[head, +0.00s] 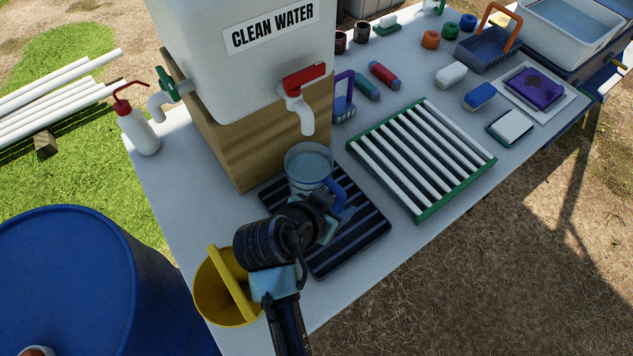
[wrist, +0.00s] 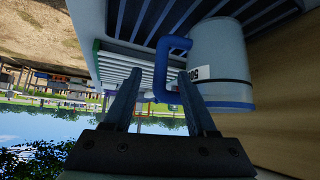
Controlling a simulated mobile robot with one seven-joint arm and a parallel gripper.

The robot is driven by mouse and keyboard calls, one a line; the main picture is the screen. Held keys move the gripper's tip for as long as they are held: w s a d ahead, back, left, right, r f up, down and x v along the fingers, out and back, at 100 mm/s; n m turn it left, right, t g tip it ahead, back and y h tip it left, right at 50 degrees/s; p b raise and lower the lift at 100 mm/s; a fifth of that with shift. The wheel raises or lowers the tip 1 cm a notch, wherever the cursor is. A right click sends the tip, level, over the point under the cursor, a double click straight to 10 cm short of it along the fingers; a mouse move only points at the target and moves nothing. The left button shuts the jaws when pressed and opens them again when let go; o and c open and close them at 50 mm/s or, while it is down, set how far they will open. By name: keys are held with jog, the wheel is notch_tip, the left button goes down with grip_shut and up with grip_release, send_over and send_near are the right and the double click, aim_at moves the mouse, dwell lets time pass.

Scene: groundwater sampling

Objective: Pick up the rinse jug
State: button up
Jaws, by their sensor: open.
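The rinse jug (head: 308,165) is a clear, pale jug with a blue handle. It stands on a black slatted drip tray (head: 362,237) below the red-levered tap of the clean water tank. In the wrist view the jug (wrist: 220,55) shows sideways, with a blue rim, a small label and its blue handle (wrist: 168,68). My gripper (head: 332,212) is at the handle side of the jug. In the wrist view its two fingers (wrist: 158,88) are spread apart, with the handle between or just beyond their tips. I cannot tell whether they touch it.
The clean water tank (head: 240,60) on its wooden stand rises behind the jug. A yellow bucket (head: 222,290) is beside my arm. A green-framed slatted rack (head: 420,160) lies to the right. A white squeeze bottle (head: 140,132) stands at the left table edge.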

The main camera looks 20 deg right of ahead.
jog(key=shift+x, duration=3.2)
grip_shut()
jog(key=shift+r, duration=0.15)
